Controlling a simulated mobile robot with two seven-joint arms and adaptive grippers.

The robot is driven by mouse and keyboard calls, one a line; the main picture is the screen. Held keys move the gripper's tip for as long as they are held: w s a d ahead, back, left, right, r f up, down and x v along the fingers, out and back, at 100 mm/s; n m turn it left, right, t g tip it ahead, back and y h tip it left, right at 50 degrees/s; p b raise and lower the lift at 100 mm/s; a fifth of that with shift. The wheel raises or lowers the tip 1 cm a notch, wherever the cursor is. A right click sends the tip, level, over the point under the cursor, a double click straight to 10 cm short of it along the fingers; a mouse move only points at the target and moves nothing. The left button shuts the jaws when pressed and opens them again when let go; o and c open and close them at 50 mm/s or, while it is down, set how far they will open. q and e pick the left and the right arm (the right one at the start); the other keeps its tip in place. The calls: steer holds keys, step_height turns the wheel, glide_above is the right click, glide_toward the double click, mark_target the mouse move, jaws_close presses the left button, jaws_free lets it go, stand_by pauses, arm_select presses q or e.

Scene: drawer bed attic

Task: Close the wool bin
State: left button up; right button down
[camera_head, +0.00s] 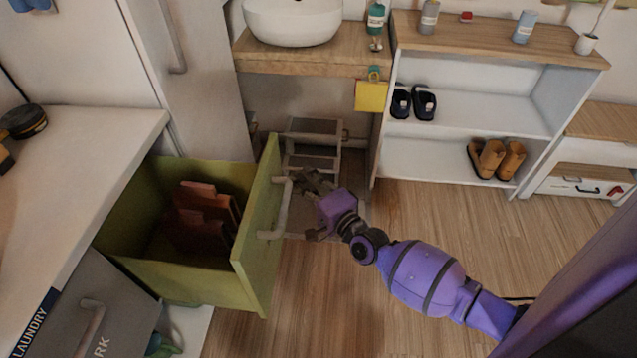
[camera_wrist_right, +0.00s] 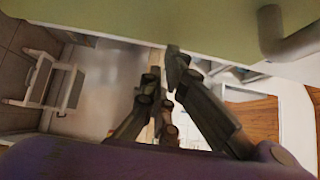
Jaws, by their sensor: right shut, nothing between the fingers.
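The green bin (camera_head: 185,280) is a drawer pulled well out from under the white counter at the left. No wool label is visible on it. Several reddish-brown items (camera_head: 205,215) stand inside. Its front panel (camera_head: 255,235) carries a pale bar handle (camera_head: 282,208) on the outer face. My right gripper (camera_head: 312,187) is shut and empty, just outside the front panel by the handle. In the right wrist view, its fingertips (camera_wrist_right: 168,75) are close to the green panel (camera_wrist_right: 130,18), with the handle (camera_wrist_right: 285,42) to the right; contact is unclear. My left gripper is out of view.
A grey step stool (camera_head: 312,135) stands behind my right gripper. A white shelf (camera_head: 465,120) with shoes is at the back right. The wooden floor (camera_head: 320,310) in front is clear.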

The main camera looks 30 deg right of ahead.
mark_target(192, 169)
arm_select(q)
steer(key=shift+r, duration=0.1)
arm_select(e)
steer(key=shift+w+a, duration=0.25)
steer(key=shift+a, duration=0.1)
steer(key=shift+a, duration=0.1)
